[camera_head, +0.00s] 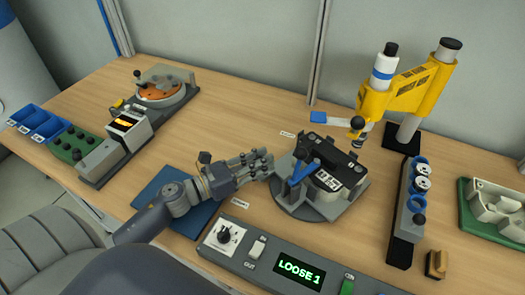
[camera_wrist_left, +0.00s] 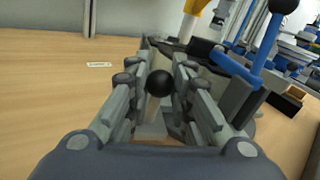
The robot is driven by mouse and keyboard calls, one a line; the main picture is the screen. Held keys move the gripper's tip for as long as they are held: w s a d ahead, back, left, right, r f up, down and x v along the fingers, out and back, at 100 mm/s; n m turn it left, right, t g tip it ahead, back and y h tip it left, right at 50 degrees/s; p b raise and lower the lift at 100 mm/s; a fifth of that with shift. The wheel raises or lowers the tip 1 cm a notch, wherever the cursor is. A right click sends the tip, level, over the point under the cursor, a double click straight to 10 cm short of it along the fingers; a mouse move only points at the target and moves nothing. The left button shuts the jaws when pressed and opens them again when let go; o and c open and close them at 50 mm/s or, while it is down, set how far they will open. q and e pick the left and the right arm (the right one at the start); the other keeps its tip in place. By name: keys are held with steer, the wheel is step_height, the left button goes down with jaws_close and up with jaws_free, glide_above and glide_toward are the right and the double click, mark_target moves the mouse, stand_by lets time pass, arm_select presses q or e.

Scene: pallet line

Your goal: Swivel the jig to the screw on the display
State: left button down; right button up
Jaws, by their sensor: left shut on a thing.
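The jig (camera_head: 310,205) is a round grey turntable carrying a black block with white labels and a blue clamp lever (camera_head: 303,170). My left gripper (camera_head: 262,163) is at the jig's left edge. In the left wrist view, its fingers are shut around a black ball knob (camera_wrist_left: 159,83) on a light stem, which appears to be the jig's handle. The knob is hidden in the head view. The display (camera_head: 299,273) on the front control box reads "LOOSE 1" in green. The screw itself cannot be made out. My right gripper is out of view.
A yellow tool on a post (camera_head: 405,90) stands behind the jig, its tip near the block. A grey rack (camera_head: 407,215) with blue rings stands to the right. A blue mat (camera_head: 170,200) lies under my left arm. Another fixture (camera_head: 160,88) stands back left.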

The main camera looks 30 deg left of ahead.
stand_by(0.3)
arm_select(q)
steer(key=c, duration=1.4)
jaws_free()
steer(key=v, duration=1.2)
steer(key=shift+s+d, duration=0.1)
